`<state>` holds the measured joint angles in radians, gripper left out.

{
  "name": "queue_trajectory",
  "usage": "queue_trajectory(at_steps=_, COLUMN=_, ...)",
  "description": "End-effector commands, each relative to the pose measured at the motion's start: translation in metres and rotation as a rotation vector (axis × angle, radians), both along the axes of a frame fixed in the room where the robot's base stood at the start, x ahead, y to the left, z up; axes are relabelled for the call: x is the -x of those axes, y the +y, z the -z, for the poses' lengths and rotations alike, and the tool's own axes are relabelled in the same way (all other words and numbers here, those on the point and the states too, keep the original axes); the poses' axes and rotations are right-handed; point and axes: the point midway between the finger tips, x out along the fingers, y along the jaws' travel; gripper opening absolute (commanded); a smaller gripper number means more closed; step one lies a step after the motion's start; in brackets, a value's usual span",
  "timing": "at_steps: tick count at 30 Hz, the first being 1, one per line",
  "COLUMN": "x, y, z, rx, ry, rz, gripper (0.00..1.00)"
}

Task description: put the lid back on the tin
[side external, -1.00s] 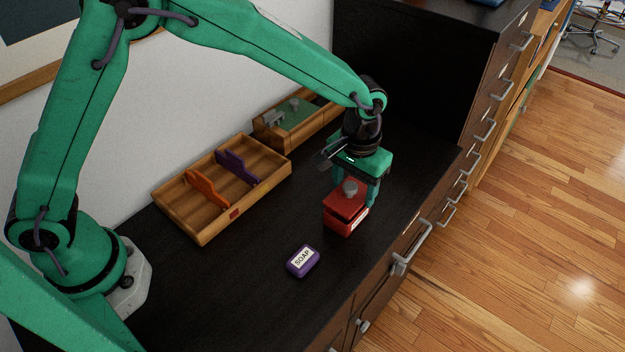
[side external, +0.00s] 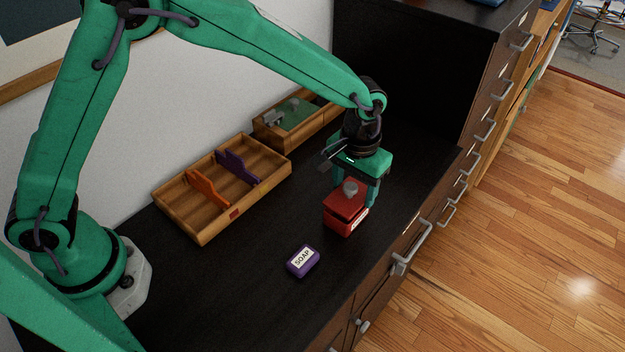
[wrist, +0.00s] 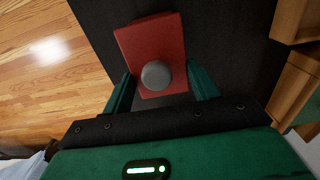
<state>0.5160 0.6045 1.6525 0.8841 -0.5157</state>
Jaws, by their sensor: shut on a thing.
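The red tin (side external: 340,224) stands on the dark desktop with a white label low on its side. Its red lid (side external: 345,204), with a round grey knob (side external: 350,188), sits at the tin's top. A thin dark line shows between lid and tin, and I cannot tell whether the lid is fully seated. My gripper (side external: 356,195) points down with its fingers on opposite sides of the lid, shut on it. In the wrist view the grey knob (wrist: 155,74) lies between the fingers, and the red lid (wrist: 160,43) hides most of the tin.
A purple soap box (side external: 303,261) lies in front of the tin. A wooden tray (side external: 200,236) with orange and purple dividers is to the left. Another wooden box (side external: 268,137) stands behind. The desk's drawer edge (side external: 400,250) is close on the right.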

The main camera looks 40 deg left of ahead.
Motion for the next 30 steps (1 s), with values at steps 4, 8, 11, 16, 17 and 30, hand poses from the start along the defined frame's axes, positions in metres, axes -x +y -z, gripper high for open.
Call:
queue_trajectory(at_steps=4, x=0.000, y=0.000, z=0.003, rx=0.000, ry=0.000, rz=0.000, gripper=0.37)
queue_trajectory(at_steps=8, x=0.000, y=0.000, z=0.005, rx=0.000, ry=0.000, rz=0.000, gripper=0.37)
queue_trajectory(at_steps=11, x=0.000, y=0.000, z=0.007, rx=0.000, ry=0.001, rz=0.000, gripper=0.37)
queue_trajectory(at_steps=16, x=0.000, y=0.000, z=0.010, rx=-0.001, ry=0.001, rz=0.000, gripper=0.37)
queue_trajectory(at_steps=17, x=0.000, y=0.000, z=0.011, rx=-0.001, ry=0.001, rz=0.000, gripper=0.37)
queue_trajectory(at_steps=30, x=0.000, y=0.000, z=0.018, rx=0.000, ry=0.000, rz=0.000, gripper=0.37)
